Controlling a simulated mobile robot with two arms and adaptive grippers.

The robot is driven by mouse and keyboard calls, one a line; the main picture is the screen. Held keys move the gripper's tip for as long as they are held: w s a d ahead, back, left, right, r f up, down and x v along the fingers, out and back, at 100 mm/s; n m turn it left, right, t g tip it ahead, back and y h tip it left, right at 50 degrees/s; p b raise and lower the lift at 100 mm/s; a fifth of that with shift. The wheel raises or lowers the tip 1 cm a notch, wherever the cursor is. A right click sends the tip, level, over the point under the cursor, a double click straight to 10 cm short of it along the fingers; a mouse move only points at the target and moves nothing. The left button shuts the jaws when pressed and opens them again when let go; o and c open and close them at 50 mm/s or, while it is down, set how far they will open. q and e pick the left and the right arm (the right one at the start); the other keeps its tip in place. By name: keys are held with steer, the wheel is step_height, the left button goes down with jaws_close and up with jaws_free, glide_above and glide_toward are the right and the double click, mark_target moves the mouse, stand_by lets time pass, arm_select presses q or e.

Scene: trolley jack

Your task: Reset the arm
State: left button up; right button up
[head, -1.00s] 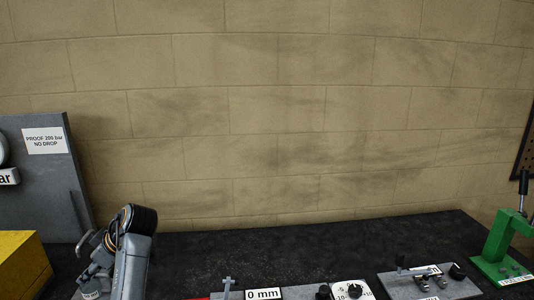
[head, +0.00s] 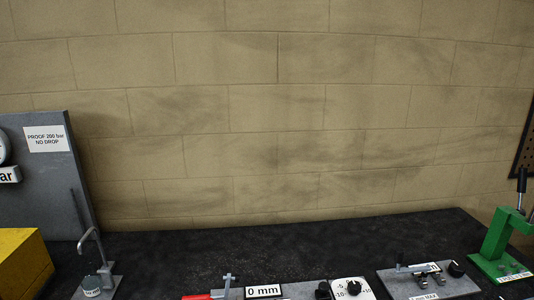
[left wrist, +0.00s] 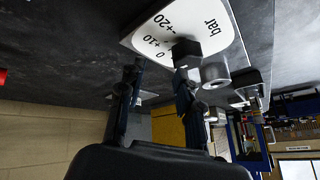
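My left gripper (left wrist: 158,80) shows only in the left wrist view. Its two dark fingers stand apart with nothing visible held between them. Beyond the fingertips is a white dial plate (left wrist: 205,32) marked 0, +10, +20 and bar, with a black knob (left wrist: 186,52) and a grey cylinder (left wrist: 215,73) beside it. The right fingertip looks close to the knob; I cannot tell whether they touch. Neither of my arms shows in the head view, and my right gripper is in neither view.
On the dark bench (head: 290,245) a yellow block (head: 22,262) and a grey panel (head: 40,180) stand at left, near a hooked stand (head: 97,265). A 0 mm plate (head: 263,291), a white dial (head: 352,291) and a grey fixture (head: 430,281) line the front. A green press (head: 497,240) stands at right.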

arm_select(q)
steer(key=s+d+f+m+h, duration=0.1)
steer(key=s+d, duration=0.1)
steer(key=s, duration=0.1)
steer(key=s+d+f+m, duration=0.1)
steer(key=s+d+m, duration=0.1)
steer(key=s, duration=0.1)
steer(key=s+d+f+m+h, duration=0.1)
steer(key=s+d+f, duration=0.1)
steer(key=s, duration=0.1)
steer(key=shift+s+d+m+t+h, duration=0.15)
steer(key=shift+s+m+t+h, duration=0.15)
steer(key=shift+s+m, duration=0.1)
steer(key=s+d+m+h, duration=0.45)
steer(key=s+d, duration=0.35)
steer(key=s, duration=0.3)
step_height(320, 180, down, 33)
steer(key=s+g+b, duration=0.2)
steer(key=b, duration=0.4)
steer(key=s+a+f+y+b, duration=0.1)
steer(key=s+a+f+b, duration=0.2)
steer(key=s+f, duration=1.3)
step_height(320, 180, down, 3)
steer(key=shift+r+m+g+b, duration=0.1)
steer(key=shift+m+g+b, duration=0.3)
steer(key=shift+b, duration=0.1)
steer(key=shift+s, duration=0.1)
